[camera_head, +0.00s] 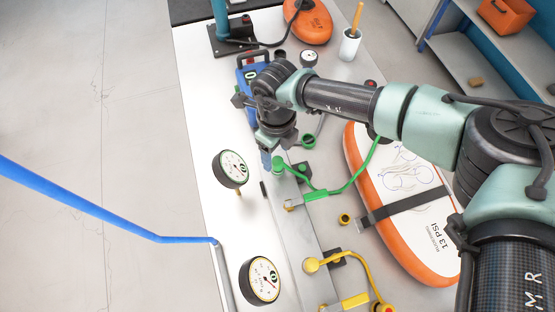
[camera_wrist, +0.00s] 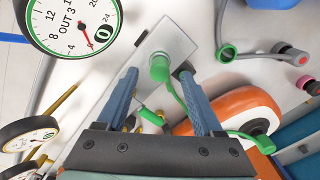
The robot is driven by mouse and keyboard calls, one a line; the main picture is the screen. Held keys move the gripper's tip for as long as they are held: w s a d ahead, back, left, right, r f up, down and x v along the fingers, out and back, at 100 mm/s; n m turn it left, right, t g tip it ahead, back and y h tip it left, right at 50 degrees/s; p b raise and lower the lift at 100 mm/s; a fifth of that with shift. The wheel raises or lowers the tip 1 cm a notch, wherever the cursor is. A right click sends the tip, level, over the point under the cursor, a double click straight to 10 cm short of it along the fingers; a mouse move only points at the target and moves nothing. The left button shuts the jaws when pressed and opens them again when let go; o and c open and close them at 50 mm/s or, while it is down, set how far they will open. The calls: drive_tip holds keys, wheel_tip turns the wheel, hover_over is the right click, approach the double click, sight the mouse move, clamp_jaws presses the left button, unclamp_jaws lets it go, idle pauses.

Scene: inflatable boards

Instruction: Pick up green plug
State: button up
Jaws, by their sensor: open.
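The green plug (camera_head: 278,162) sits at the end of a green hose, above a grey metal strip on the white table. In the wrist view the green plug (camera_wrist: 159,68) shows between the two blue fingers, nearer their tips, with its hose running down to the right. My gripper (camera_head: 271,160) is open and points down right beside the plug. In the wrist view my gripper (camera_wrist: 158,73) has one finger on each side of the plug, with gaps visible. I cannot tell how far the fingertips reach below the plug.
An orange and white inflatable board (camera_head: 405,195) lies to the right. Pressure gauges (camera_head: 230,169) stand to the left and at the front. A yellow plug (camera_head: 311,265) and hose are nearer. A green ring (camera_head: 308,141) stands close behind. A blue device (camera_head: 247,73) is at the back.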

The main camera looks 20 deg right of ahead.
sight(277, 160)
wheel_tip(277, 160, down, 4)
drive_tip(key=shift+f+p, duration=0.1)
drive_tip(key=shift+p, duration=0.3)
clamp_jaws()
